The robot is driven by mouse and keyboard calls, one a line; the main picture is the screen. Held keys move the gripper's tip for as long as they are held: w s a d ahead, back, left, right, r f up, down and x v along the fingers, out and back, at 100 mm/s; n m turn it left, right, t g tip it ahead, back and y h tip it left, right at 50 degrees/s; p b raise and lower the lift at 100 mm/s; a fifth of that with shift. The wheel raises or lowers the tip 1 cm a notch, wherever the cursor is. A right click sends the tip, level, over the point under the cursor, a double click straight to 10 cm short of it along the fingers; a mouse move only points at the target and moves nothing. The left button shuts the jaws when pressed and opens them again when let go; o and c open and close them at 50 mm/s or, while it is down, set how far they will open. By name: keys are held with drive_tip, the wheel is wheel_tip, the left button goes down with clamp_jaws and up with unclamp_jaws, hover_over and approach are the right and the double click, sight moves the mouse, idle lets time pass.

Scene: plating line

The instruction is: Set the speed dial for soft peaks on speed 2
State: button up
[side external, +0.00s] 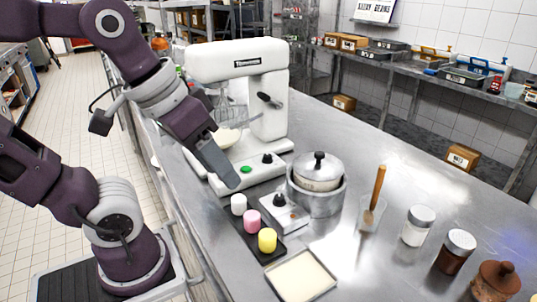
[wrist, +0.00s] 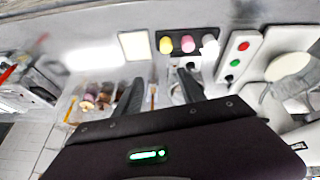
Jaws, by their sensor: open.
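The white stand mixer (side external: 237,62) stands on the steel counter with a whisk and bowl under its head. A black dial (side external: 267,158) and a green button (side external: 246,169) sit on its base. Which mark the dial points at is too small to read. My gripper (side external: 230,178) is in front of the base, left of the dial, apart from it; one finger hides the other here. In the wrist view my gripper (wrist: 160,88) is open with nothing between its fingers.
A small box with a black knob (side external: 280,200) stands by a lidded pot (side external: 318,172). White, pink and yellow cylinders (side external: 267,240) stand on a dark tray near the front edge. A pale square tray (side external: 300,276), a spatula (side external: 375,195) and several jars are further right.

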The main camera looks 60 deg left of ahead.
drive_tip(key=w+a+r+n+g+h, duration=0.1)
drive_tip(key=w+a+n, duration=0.1)
drive_tip(key=w+n, duration=0.25)
drive_tip(key=w+a+r+n+g, duration=0.1)
drive_tip(key=w+a+n, duration=0.2)
drive_tip(key=w, duration=0.2)
drive_tip(key=n+g+y, duration=0.5)
drive_tip(key=n+g, duration=0.1)
drive_tip(key=n, duration=1.2)
hover_over(268, 155)
drive_tip(key=w+d, duration=0.2)
drive_tip(key=d, duration=0.1)
wheel_tip(268, 155, down, 14)
drive_tip(key=f, duration=0.1)
drive_tip(key=x, duration=0.6)
drive_tip(key=shift+a, duration=0.1)
drive_tip(key=shift+a+f, duration=0.1)
drive_tip(key=shift+f, duration=0.3)
drive_tip(key=shift+c, duration=0.2)
clamp_jaws()
